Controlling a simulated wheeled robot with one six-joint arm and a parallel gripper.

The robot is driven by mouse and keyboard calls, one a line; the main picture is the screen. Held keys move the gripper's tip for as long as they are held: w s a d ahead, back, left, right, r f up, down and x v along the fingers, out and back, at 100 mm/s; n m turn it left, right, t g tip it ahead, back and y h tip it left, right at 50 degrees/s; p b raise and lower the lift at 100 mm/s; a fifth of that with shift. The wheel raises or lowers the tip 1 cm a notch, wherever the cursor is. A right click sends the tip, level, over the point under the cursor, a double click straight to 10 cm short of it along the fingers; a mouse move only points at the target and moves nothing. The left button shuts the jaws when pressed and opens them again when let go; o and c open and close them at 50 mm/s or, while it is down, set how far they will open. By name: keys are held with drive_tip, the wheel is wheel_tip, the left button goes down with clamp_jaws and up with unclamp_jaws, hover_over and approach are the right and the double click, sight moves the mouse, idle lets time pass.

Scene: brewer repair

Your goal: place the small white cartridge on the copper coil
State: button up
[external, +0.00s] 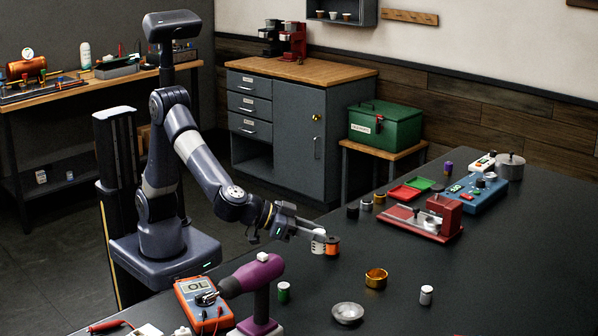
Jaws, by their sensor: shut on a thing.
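My gripper (324,236) is in the external view, low over the near left part of the dark table. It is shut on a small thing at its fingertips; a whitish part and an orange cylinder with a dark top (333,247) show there. I cannot tell which of these is held, or whether they touch the table. A small white cylinder (426,295) stands apart on the table to the right and looks like a white cartridge. A shiny copper-gold ring (376,278) lies between it and my gripper and may be the copper coil; nothing shows on top of it.
A metal bowl (347,313), a white-and-green cylinder (284,291), a purple tool (257,273) and an orange meter (203,305) are near the front. A red fixture (438,214) and a blue device (477,192) stand farther back. The right of the table is clear.

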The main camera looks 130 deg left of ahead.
drive_tip(key=s+a+r+n+g+y+p, duration=0.2)
drive_tip(key=s+a+r+n+g+y, duration=0.25)
drive_tip(key=a, duration=0.65)
drive_tip(key=h+p, duration=0.1)
drive_tip(key=h, duration=0.1)
hover_over(327, 240)
wheel_tip(327, 240, down, 3)
drive_tip(key=shift+m, duration=0.25)
wheel_tip(327, 240, down, 5)
drive_tip(key=shift+d+r+p, duration=0.1)
drive_tip(key=shift+p, duration=0.4)
drive_tip(key=shift+t, duration=0.35)
drive_tip(key=shift+f+b, duration=0.3)
drive_tip(key=shift+b, duration=0.15)
drive_tip(key=o, duration=1)
drive_tip(key=shift+r, duration=0.1)
drive_tip(key=shift+r+p, duration=0.1)
drive_tip(key=shift+p, duration=0.2)
